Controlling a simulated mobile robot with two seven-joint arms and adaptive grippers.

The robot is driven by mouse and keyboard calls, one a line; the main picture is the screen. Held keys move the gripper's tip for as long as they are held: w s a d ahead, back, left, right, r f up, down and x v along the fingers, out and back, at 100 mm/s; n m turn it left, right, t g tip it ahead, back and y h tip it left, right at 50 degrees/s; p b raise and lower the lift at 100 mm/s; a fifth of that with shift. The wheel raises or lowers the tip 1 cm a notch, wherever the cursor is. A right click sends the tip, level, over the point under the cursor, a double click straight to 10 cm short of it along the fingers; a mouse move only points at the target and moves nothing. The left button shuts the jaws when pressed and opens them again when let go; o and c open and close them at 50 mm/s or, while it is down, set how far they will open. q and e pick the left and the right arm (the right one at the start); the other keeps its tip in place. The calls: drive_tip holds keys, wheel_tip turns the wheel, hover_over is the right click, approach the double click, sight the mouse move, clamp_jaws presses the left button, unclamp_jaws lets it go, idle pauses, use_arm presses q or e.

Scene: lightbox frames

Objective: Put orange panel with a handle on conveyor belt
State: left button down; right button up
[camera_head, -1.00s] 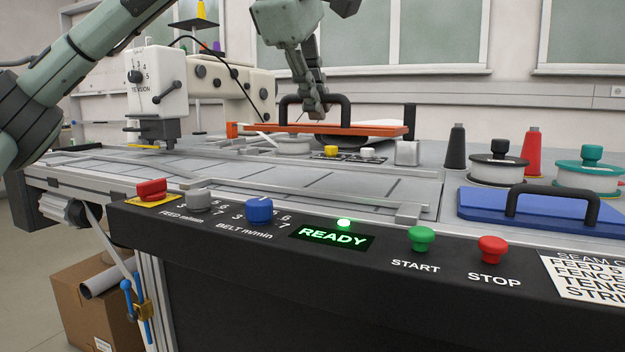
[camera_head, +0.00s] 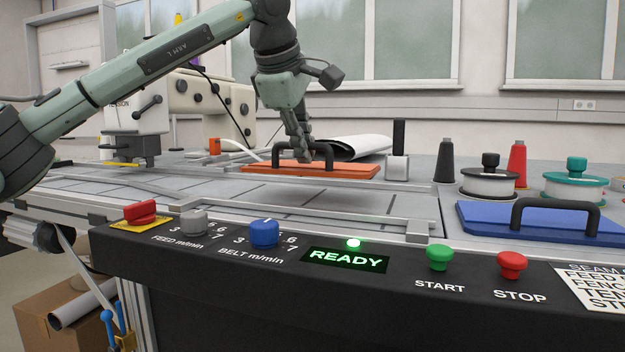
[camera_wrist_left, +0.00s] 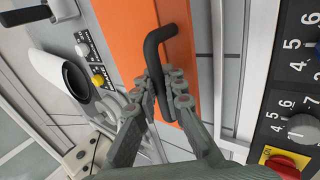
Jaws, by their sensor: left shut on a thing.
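My left gripper (camera_head: 305,158) reaches down from above and is shut on the panel's black handle (camera_head: 322,149). In the left wrist view the gripper (camera_wrist_left: 168,95) pinches the handle (camera_wrist_left: 152,55), with the orange panel (camera_wrist_left: 125,40) beneath it. Part of the handle is hidden by the fingers. My right gripper is not in view.
A blue panel with a black handle (camera_head: 500,222) lies right of the belt. Spools and cones stand behind it, including a red cone (camera_head: 516,163). A white roll (camera_head: 345,147) lies behind the orange panel. The control panel with buttons (camera_head: 345,260) runs along the front edge.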

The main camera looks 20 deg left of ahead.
sight(309, 167)
use_arm(q)
drive_tip(key=w, duration=0.1)
drive_tip(key=w+f, duration=0.2)
drive_tip(key=shift+w+d, duration=0.15)
drive_tip(key=shift+d, duration=0.1)
drive_tip(key=shift+f, duration=0.35)
wheel_tip(309, 167, down, 2)
drive_tip(key=shift+f, duration=0.6)
drive_tip(key=c, duration=1.6)
unclamp_jaws()
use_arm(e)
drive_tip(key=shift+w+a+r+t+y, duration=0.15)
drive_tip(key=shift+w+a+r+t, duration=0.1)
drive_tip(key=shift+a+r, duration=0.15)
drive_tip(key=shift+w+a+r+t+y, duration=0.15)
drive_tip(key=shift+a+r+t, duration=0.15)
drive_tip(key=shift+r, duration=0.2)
use_arm(q)
drive_tip(key=v, duration=1.2)
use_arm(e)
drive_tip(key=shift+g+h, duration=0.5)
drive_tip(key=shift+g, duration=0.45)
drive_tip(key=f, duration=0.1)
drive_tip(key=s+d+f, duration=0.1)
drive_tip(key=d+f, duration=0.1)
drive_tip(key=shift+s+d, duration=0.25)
